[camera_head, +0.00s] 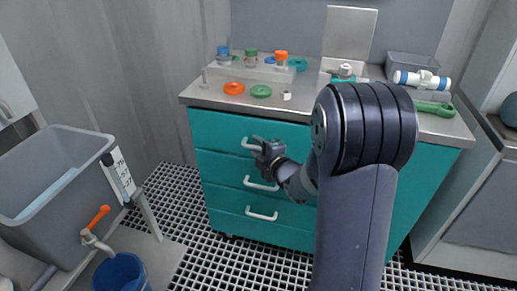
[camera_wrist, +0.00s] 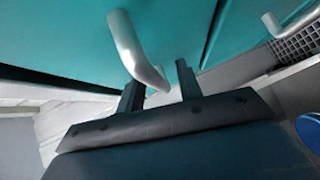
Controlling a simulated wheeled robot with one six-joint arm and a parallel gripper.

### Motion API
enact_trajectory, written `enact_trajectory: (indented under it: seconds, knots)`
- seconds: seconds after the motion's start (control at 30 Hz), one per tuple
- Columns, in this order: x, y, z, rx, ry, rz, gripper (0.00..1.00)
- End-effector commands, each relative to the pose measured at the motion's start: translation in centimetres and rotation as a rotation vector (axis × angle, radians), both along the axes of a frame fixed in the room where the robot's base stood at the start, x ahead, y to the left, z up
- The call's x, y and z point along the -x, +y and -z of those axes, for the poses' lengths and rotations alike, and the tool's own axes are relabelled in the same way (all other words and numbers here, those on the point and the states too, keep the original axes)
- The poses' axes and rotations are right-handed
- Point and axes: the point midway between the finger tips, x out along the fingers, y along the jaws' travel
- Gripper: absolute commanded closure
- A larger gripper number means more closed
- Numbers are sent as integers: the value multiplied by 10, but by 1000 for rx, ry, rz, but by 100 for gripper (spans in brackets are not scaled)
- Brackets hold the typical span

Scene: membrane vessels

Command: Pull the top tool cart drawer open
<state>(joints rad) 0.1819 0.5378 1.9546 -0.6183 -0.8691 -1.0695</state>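The teal tool cart has three drawers with pale bar handles on its left side. The top drawer (camera_head: 218,130) looks flush with the cart front. Its handle (camera_head: 247,145) is partly hidden by my gripper (camera_head: 264,150). In the wrist view, the handle (camera_wrist: 126,42) reaches down between the two dark fingers of my gripper (camera_wrist: 158,76). The left finger is close against the bar or touching it. A gap shows between the bar and the right finger, so the fingers stand open around the handle.
The middle handle (camera_head: 260,184) and bottom handle (camera_head: 261,214) sit below. The cart top (camera_head: 310,104) carries caps, bottles and a white-blue vessel (camera_head: 422,79). A grey tub (camera_head: 50,180) and blue bucket (camera_head: 121,273) stand left. Grated floor in front is clear.

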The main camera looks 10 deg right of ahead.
Motion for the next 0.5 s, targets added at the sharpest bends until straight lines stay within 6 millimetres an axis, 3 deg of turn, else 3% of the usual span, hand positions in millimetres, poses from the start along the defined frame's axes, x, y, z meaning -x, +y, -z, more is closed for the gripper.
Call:
enact_trajectory:
  seconds: [0.17, 0.5]
  knots:
    - [0, 0, 0, 0, 0, 0, 67]
    - [0, 0, 0, 0, 0, 0, 94]
